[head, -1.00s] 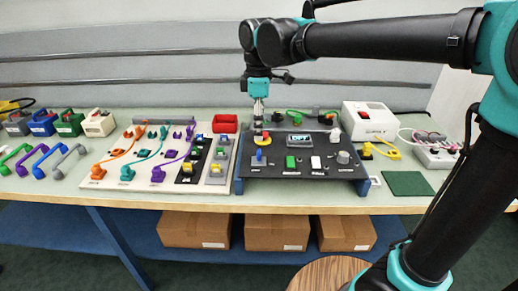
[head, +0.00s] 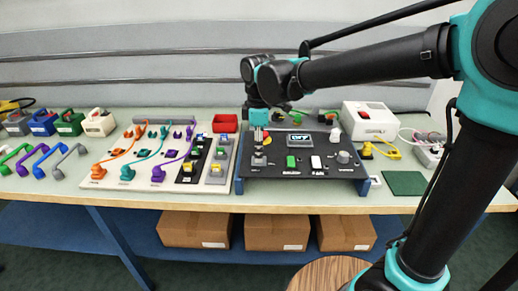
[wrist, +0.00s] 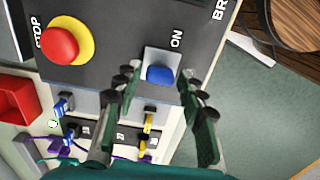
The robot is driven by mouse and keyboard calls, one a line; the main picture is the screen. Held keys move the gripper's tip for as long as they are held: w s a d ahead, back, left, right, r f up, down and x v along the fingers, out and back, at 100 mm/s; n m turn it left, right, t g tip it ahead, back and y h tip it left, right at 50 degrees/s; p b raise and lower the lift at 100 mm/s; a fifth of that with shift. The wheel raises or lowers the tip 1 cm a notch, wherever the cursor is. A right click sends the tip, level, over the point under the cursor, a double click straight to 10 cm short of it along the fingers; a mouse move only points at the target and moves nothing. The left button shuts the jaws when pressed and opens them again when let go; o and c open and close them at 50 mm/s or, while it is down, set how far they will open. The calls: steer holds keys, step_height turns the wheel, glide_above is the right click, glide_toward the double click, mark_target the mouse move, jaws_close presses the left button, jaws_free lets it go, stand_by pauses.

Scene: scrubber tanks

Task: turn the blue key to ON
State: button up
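The blue key (wrist: 160,75) shows in the wrist view on a light grey square plate beside the ON label (wrist: 176,38). The plate is on the dark control panel (wrist: 110,58). My gripper (wrist: 158,78) is open, with one finger on either side of the key. A gap seems to show on both sides; I cannot tell whether either finger touches the key.
A red stop button on a yellow disc (wrist: 64,42) is close to the key. A green switch (head: 291,162), a white switch (head: 316,162) and a grey knob (head: 343,157) are to the right on the panel. A red tray (head: 225,123) stands behind left.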

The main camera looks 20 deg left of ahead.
jaws_close()
steer(key=shift+m, duration=0.4)
steer(key=m, duration=0.5)
steer(key=shift+m, duration=0.3)
steer(key=m, duration=0.5)
steer(key=shift+m, duration=0.3)
steer(key=shift+o, duration=1.9)
jaws_free()
